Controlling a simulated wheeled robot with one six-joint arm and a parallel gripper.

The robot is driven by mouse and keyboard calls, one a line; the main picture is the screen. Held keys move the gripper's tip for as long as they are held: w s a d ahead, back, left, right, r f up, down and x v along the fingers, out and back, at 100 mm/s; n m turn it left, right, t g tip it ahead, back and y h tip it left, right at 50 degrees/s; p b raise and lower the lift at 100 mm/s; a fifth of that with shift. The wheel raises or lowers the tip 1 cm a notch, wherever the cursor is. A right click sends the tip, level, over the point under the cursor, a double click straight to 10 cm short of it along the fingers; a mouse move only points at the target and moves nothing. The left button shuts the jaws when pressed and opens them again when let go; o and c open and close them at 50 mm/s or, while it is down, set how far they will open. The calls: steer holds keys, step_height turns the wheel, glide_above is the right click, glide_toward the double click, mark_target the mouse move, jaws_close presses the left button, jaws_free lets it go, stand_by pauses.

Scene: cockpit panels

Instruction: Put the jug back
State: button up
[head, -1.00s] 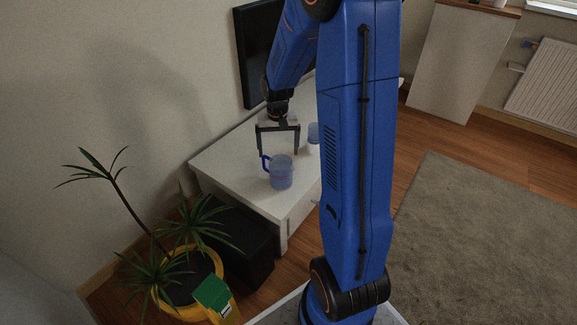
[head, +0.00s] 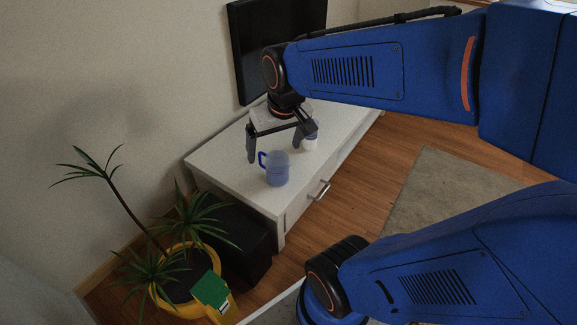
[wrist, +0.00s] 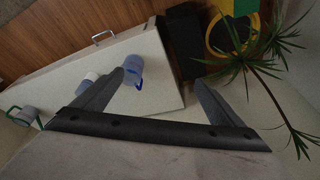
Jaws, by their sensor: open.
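The translucent blue jug (head: 277,170) stands upright on the white low cabinet (head: 225,165), near its front left end. Its blue handle points left in the head view. My gripper (head: 278,150) is open and empty, fingers pointing down, just behind and above the jug in that view. In the wrist view the jug (wrist: 133,70) shows beyond the tip of the left finger, with its handle toward the gap between the fingers (wrist: 158,78). I see no contact, but the exact distance is unclear.
A white and blue container (head: 310,142) stands behind the jug, close to the right finger. A mug-like item (wrist: 27,114) shows at the wrist view's left. A dark screen (head: 270,45) stands at the wall. A black box (head: 240,240) and a plant in a yellow pot (head: 165,302) are front left.

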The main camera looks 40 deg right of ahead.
steer(key=s+a+r+n+t, duration=0.1)
steer(key=s+a, duration=0.1)
steer(key=s, duration=0.7)
steer(key=shift+s+a+r+n, duration=0.15)
steer(key=shift+a+r+n, duration=0.05)
steer(key=shift+r+n, duration=0.1)
steer(key=shift+c, duration=0.7)
